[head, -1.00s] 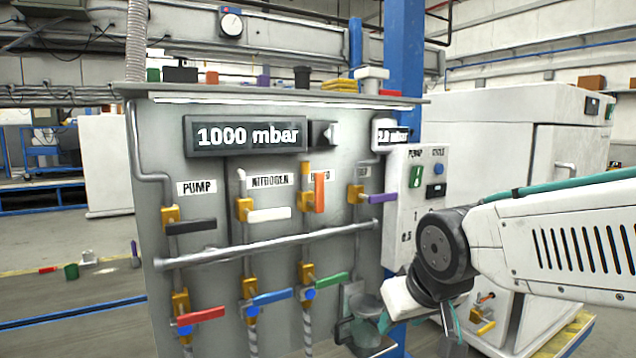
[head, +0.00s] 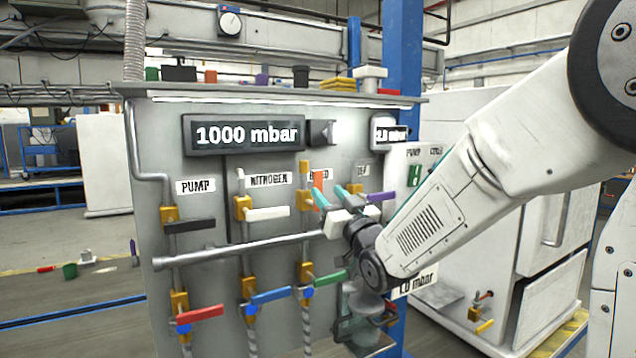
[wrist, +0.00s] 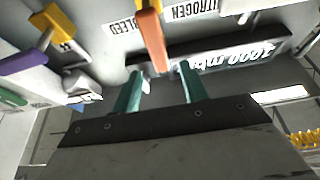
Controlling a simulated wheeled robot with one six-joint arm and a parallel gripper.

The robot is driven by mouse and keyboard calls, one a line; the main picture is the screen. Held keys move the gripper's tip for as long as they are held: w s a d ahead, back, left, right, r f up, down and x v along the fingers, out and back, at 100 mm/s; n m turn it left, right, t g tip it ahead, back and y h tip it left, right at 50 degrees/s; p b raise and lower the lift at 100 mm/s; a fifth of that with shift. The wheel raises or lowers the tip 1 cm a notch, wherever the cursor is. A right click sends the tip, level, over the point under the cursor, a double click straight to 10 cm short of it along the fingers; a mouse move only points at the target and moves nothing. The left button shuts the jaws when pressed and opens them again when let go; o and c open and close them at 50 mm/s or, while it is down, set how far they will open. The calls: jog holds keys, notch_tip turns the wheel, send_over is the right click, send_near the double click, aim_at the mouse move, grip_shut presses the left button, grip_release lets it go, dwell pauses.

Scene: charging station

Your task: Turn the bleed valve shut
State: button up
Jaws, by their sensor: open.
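The bleed valve's orange handle (head: 319,186) stands upright beside its yellow body on the grey panel, under a partly covered label. In the wrist view the orange handle (wrist: 151,40) lies beyond my fingers, near the BLEED label (wrist: 125,28). My gripper (head: 329,190) is open, with its teal fingers reaching toward the panel in front of this valve. In the wrist view its fingertips (wrist: 159,71) are spread to either side of the handle's near end. I see no grip on it. My gripper partly hides the valve in the head view.
A purple-handled valve (head: 381,197) is close on the right, and a white-handled one (head: 268,213) is on the left. A grey horizontal pipe (head: 235,250) runs just below. Red, blue and green handles sit lower. The gauge display (head: 247,135) reads 1000 mbar.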

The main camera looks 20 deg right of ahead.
aim_at(320, 183)
jog(key=x, duration=0.6)
jog(key=shift+w, duration=0.1)
grip_shut()
